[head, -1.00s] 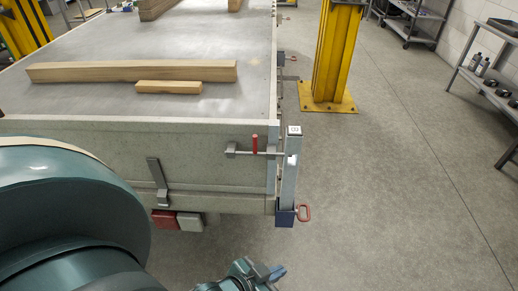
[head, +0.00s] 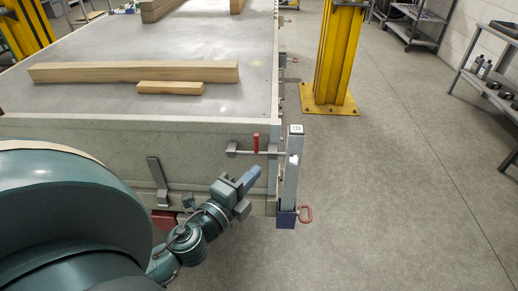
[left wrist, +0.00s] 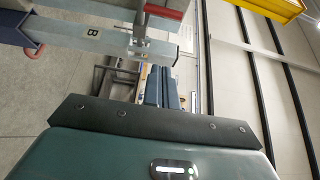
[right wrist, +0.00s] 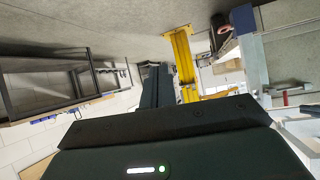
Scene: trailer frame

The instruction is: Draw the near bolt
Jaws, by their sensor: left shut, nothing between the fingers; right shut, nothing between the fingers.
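The near bolt (head: 269,153) is a horizontal grey rod with an upright red handle (head: 256,142), on the trailer's near panel. It reaches right toward the grey corner post (head: 292,178). In the left wrist view the red handle (left wrist: 165,12) shows at the top, beside the post (left wrist: 92,33) marked B. My left gripper (head: 254,174) is shut and empty, just below the bolt and left of the post, apart from the handle. My right gripper (right wrist: 155,84) shows in its wrist view, shut and empty; the head view does not show it.
The post has a blue foot (head: 286,217) with a red loop handle (head: 305,213). A grey latch (head: 158,180) hangs on the panel. Timber (head: 130,72) lies on the trailer bed (head: 210,105). A yellow column (head: 335,60) stands behind right. The floor (head: 410,200) at right is clear.

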